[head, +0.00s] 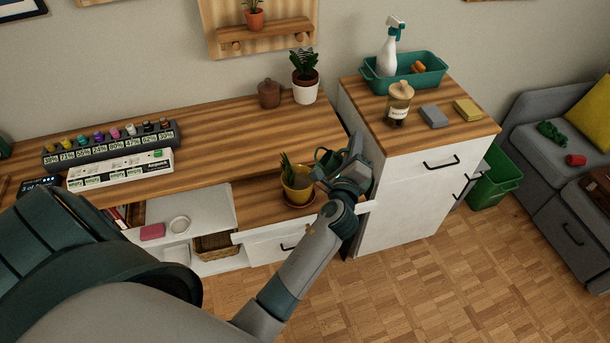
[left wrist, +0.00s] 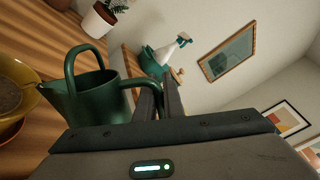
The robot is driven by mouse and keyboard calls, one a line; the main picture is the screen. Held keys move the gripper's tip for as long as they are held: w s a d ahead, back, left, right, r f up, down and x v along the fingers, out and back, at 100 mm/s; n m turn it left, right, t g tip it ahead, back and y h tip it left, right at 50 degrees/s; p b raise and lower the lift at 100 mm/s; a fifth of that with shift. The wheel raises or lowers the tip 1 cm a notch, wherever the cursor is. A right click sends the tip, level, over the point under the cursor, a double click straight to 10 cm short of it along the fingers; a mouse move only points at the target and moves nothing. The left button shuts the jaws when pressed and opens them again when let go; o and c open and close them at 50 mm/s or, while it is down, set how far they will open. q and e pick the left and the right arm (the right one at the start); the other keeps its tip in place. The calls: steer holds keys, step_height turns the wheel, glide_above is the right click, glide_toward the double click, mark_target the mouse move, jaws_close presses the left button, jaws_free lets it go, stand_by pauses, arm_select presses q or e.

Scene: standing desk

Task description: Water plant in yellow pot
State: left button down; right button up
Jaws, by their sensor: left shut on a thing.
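The yellow pot (head: 298,192) with a spiky green plant stands on an orange saucer on the lower wooden shelf. In the left wrist view the yellow pot (left wrist: 20,75) is cut by the left edge, and its plant does not show. My left gripper (head: 342,178) is just right of the pot, shut on the handle of a dark green watering can (head: 326,158). In the left wrist view the fingers (left wrist: 160,95) close on that handle, and the can (left wrist: 100,98) has its spout beside the pot's rim. I see no water. My right gripper is not in view.
A white pot (head: 306,93) with a plant and a brown jar (head: 269,94) stand on the upper desk. A white cabinet (head: 405,205) rises close to the right of my gripper. Its top holds a teal tray (head: 425,80) and a spray bottle (head: 388,55).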

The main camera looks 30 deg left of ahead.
arm_select(q)
steer(key=shift+s+a+r+n, duration=0.25)
steer(key=shift+a+r+n, duration=0.2)
steer(key=shift+a, duration=0.1)
stand_by(2.0)
steer(key=d+f+m+b, duration=0.1)
steer(key=f+m, duration=0.1)
steer(key=w+d+f+m, duration=0.1)
steer(key=d+f+m, duration=0.1)
steer(key=f, duration=0.1)
steer(key=shift+w+d+b, duration=0.1)
steer(key=shift+w+b, duration=0.05)
steer(key=shift+b, duration=0.25)
steer(key=shift+w+d+m, duration=0.1)
steer(key=shift+d+m, duration=0.15)
steer(key=shift+m, duration=0.2)
steer(key=shift+a, duration=0.1)
steer(key=shift+w+d+f+m+p, duration=0.2)
steer(key=shift+d+m, duration=0.2)
steer(key=shift+d, duration=0.2)
steer(key=shift+w+d+f+m+p, duration=0.1)
steer(key=shift+w+d+m+p, duration=0.1)
steer(key=shift+d+m, duration=0.3)
steer(key=shift+d, duration=0.2)
